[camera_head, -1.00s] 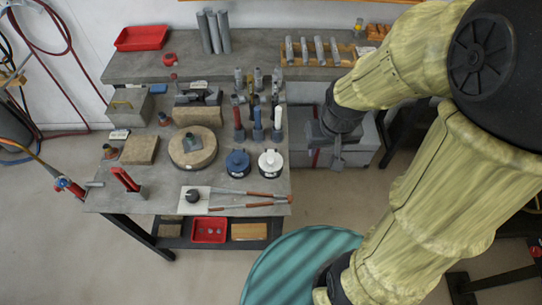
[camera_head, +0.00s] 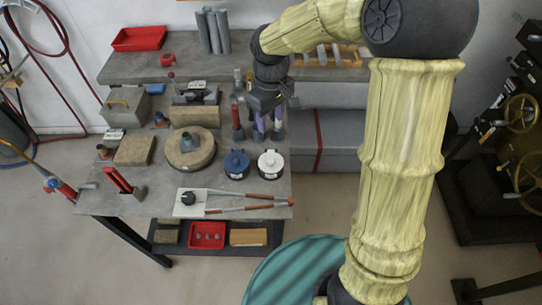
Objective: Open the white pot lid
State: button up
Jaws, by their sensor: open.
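The lid appears seated on the pot. My gripper (camera_head: 268,122) points down just behind the white pot, above the row of upright handled tools. It is open, appears empty and looks apart from the lid. Its fingertips are small and hard to separate from the tools behind them. My gripper hides part of that row.
A blue pot (camera_head: 237,164) stands close left of the white one. Long orange-handled tongs (camera_head: 248,201) lie in front. A round stone slab (camera_head: 190,150) is farther left. A red-handled tool (camera_head: 238,120) stands upright close to my gripper.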

aim_at(271, 160)
notch_tip(271, 160, down, 16)
jog(key=shift+s+a+f, duration=0.1)
jog(key=shift+f, duration=0.45)
jog(key=shift+p, duration=0.3)
grip_shut()
